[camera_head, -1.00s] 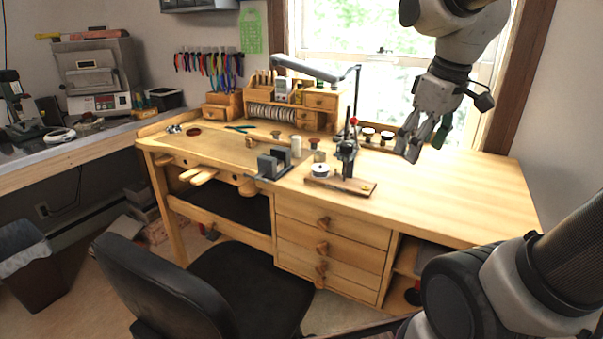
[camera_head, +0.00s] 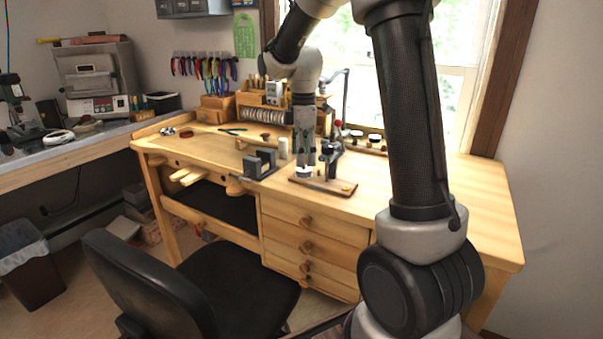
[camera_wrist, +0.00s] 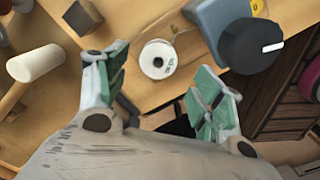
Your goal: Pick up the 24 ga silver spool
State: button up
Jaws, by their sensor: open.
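The silver spool is most likely the small white-faced spool (camera_wrist: 158,60) with a dark centre hole in the wrist view; its label is too small to read. It sits on a wooden board (camera_wrist: 185,38) on the bench. In the head view the spool (camera_head: 303,172) shows at the end of the board, just below my gripper (camera_head: 304,158). In the wrist view my gripper (camera_wrist: 160,92) is open, its green-padded fingers spread to the left and right of the spool. The spool lies ahead of the gap between the fingertips, apart from both pads.
A grey tool with a black knob (camera_wrist: 251,46) stands close right of the spool. A white cylinder (camera_wrist: 36,63) stands left. In the head view a dark metal block (camera_head: 260,163) lies left of the board. The bench's right side (camera_head: 480,205) is clear.

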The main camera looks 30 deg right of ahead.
aim_at(304, 172)
notch_tip(304, 172, down, 4)
jog(key=shift+w+d+f, duration=0.1)
jog(key=shift+d+f, duration=0.05)
jog(key=shift+f, duration=0.05)
jog(key=c, duration=1.2)
jog(key=shift+r, duration=0.15)
